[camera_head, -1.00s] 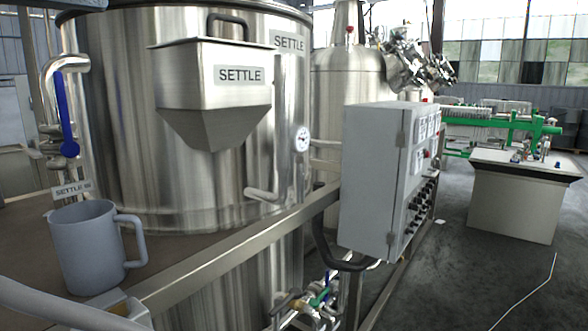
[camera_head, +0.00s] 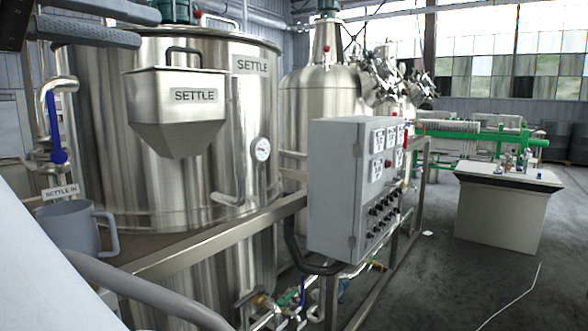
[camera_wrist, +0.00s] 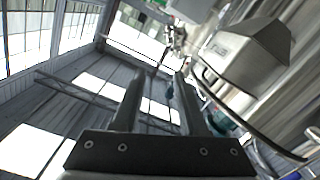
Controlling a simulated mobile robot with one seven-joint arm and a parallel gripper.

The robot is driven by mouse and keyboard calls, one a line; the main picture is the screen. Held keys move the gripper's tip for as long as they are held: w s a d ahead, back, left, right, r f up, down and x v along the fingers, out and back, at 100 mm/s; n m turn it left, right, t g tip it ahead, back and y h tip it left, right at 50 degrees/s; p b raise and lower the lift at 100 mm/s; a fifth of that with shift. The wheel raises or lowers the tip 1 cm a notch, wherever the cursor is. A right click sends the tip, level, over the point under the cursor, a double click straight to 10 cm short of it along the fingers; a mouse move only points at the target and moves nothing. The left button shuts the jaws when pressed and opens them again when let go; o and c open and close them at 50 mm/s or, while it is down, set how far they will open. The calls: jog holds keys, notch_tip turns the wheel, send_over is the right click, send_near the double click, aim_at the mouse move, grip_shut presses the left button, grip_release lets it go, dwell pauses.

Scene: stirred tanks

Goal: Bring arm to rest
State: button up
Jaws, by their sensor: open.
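My gripper (camera_head: 150,27) shows at the top left of the head view, raised in front of the settle tank's upper rim, its two grey fingers apart and pointing right. In the wrist view, my gripper (camera_wrist: 158,82) is open with nothing between its fingers. A pale arm link of mine crosses the lower left of the head view. A grey jug (camera_head: 68,226) with a handle stands upright on the brown ledge, well below my gripper; its lower part is hidden behind my arm.
The steel settle tank (camera_head: 100,130) carries a hopper (camera_head: 180,112), which also shows tilted in the wrist view (camera_wrist: 245,58). A grey control box (camera_head: 335,190) stands right of it. Valves and pipes (camera_head: 285,305) sit below. The floor at lower right is open, with a bench (camera_head: 500,215) beyond.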

jog(key=w+d+f+n+g+y, duration=0.1)
jog(key=w+d+f+n+g, duration=0.1)
jog(key=w+d+f, duration=0.3)
jog(key=w+d+f+n+g+y, duration=0.1)
jog(key=w+d+f, duration=0.3)
jog(key=w+d, duration=0.35)
jog(key=w+d+f+n+g+y, duration=0.1)
jog(key=d+f+n+g+y, duration=0.15)
jog(key=d+f, duration=0.7)
jog(key=s+d+f+m+g+y+p, duration=0.1)
jog(key=s+d+f+m+y, duration=0.3)
jog(key=s+f, duration=0.7)
jog(key=s+d+f+n+g+y, duration=0.15)
jog(key=s+d+f, duration=0.5)
jog(key=f, duration=0.65)
notch_tip(320, 180, up, 20)
jog(key=s+a+p, duration=0.1)
jog(key=p, duration=1.9)
jog(key=shift+s+a+r, duration=0.2)
jog(key=shift+s+r, duration=0.05)
jog(key=shift+s, duration=0.05)
jog(key=shift+a, duration=0.15)
